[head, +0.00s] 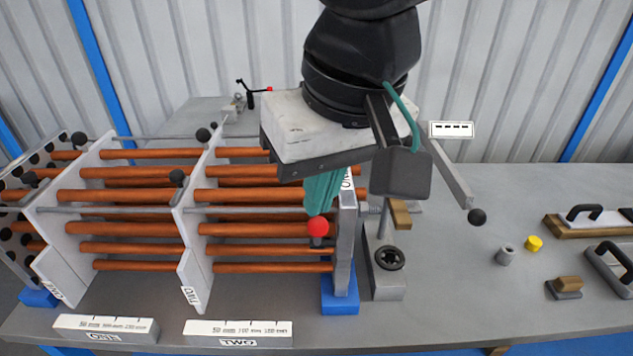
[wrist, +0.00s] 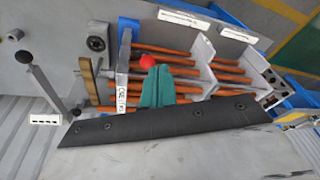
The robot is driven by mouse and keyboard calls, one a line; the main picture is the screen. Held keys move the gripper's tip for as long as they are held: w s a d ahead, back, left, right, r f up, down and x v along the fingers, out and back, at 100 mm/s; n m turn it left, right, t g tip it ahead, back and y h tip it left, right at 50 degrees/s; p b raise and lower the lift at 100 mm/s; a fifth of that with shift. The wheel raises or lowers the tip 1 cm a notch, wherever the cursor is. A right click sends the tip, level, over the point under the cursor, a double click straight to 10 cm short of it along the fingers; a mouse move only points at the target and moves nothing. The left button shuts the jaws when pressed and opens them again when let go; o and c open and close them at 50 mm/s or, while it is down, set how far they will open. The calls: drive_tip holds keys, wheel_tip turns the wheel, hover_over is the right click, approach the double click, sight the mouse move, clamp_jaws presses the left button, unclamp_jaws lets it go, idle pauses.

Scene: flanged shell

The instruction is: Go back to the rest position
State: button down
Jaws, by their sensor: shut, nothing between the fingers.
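My gripper (head: 321,196) has teal fingers that point down in the head view, near the right end of the tube bundle. The fingers are together and hold nothing. They also show in the wrist view (wrist: 157,88), in front of the copper tubes. A red ball (head: 318,227) is just below the fingertips in the head view. It shows right by the tips in the wrist view (wrist: 147,62); I cannot tell whether they touch. The copper tubes (head: 130,229) run through white upright plates (head: 192,262). A grey end plate (head: 345,240) stands at their right end.
White blocks labelled ONE (head: 106,328) and TWO (head: 238,333) lie at the bench front. A grey stand with a black knob (head: 390,258) is right of the end plate. A grey bar with a black ball (head: 477,216) rises beside it. A yellow cap (head: 534,243) and handled tools lie farther right.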

drive_tip(key=d+f+m+h, duration=0.1)
drive_tip(key=d+f, duration=0.3)
drive_tip(key=d, duration=0.8)
drive_tip(key=s+d+f+m, duration=0.1)
drive_tip(key=d+f+m, duration=0.3)
drive_tip(key=d, duration=0.9)
drive_tip(key=shift+s+d+f+g+h, duration=0.15)
drive_tip(key=shift+s+f+g+h, duration=0.1)
drive_tip(key=shift+f+g+h, duration=0.2)
